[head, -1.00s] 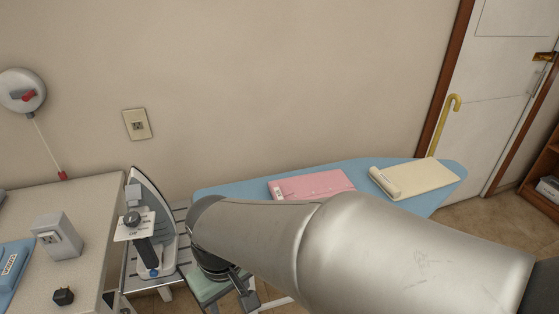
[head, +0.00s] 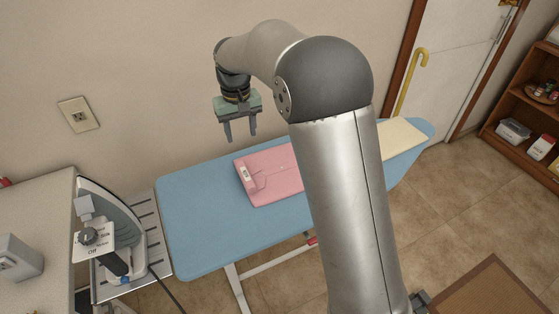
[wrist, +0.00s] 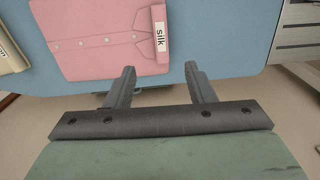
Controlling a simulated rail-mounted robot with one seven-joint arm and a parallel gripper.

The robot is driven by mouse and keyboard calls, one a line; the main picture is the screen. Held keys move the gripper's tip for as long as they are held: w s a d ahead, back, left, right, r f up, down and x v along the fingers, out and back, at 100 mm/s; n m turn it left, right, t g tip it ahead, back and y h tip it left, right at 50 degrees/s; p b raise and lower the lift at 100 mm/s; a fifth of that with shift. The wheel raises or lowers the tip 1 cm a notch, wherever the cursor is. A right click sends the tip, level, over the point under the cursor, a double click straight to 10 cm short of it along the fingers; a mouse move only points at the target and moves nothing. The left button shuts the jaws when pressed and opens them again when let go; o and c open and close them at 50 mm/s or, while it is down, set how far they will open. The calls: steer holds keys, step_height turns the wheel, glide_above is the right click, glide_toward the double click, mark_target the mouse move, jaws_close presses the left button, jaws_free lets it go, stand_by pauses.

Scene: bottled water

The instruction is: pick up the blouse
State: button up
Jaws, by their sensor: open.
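A folded pink blouse (head: 268,176) lies flat on the blue ironing board (head: 200,215). In the wrist view the blouse (wrist: 100,40) shows a collar, buttons and a white label reading "silk" (wrist: 160,36). My gripper (head: 240,138) is open and empty, pointing down above the back edge of the board, up and left of the blouse in the head view. In the wrist view my gripper's fingers (wrist: 160,88) are spread apart, with the blouse beyond their tips. My arm hides the right part of the blouse in the head view.
A cream folded garment (head: 402,138) lies at the board's right end. An iron (head: 105,235) stands on a slatted rest at the left, next to a counter (head: 40,205). The wall is close behind the board. The board's left part is clear.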

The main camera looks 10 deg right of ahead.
steer(key=p, duration=0.2)
glide_above(245, 174)
step_height(245, 174, down, 11)
steer(key=shift+s+f, duration=0.1)
steer(key=shift+f, duration=0.1)
steer(key=shift+f+p, duration=0.95)
steer(key=shift+f, duration=2.15)
jaws_close()
